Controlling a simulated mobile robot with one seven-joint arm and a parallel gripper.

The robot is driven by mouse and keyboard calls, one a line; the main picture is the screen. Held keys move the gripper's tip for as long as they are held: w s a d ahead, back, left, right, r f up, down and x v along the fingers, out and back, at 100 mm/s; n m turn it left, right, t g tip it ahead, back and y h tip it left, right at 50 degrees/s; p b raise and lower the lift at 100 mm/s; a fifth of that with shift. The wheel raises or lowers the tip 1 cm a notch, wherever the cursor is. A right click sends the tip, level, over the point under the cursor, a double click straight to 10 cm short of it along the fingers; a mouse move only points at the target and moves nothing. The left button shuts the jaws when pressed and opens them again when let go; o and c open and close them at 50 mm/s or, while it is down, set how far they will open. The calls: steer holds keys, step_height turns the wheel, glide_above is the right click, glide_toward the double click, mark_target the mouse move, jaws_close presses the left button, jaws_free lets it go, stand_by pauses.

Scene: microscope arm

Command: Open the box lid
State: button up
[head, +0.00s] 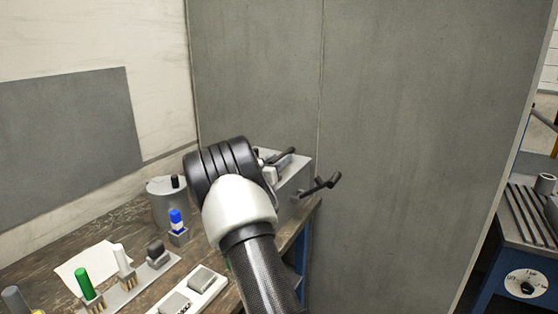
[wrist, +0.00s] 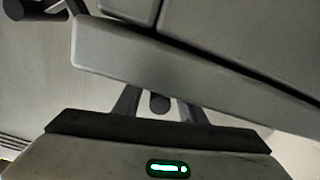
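The grey metal box (head: 297,183) stands at the far right corner of the workbench, partly hidden by my arm. Black bent handles stick out from it, one on its right side (head: 322,185) and one on top (head: 281,155). In the wrist view, a grey box panel with a dark seam (wrist: 190,65) fills the upper part. My gripper (wrist: 160,112) reaches under its edge, fingers apart. A dark round end (wrist: 160,101) shows between the fingers, with gaps at both sides. The fingertips are hidden behind the panel.
A grey cylinder pot (head: 168,203) and a blue-capped item (head: 177,222) stand left of my arm. A grey cabinet wall (head: 420,130) rises behind the box.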

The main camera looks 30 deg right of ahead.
steer(key=shift+w+d, duration=0.2)
steer(key=shift+d, duration=0.1)
jaws_close()
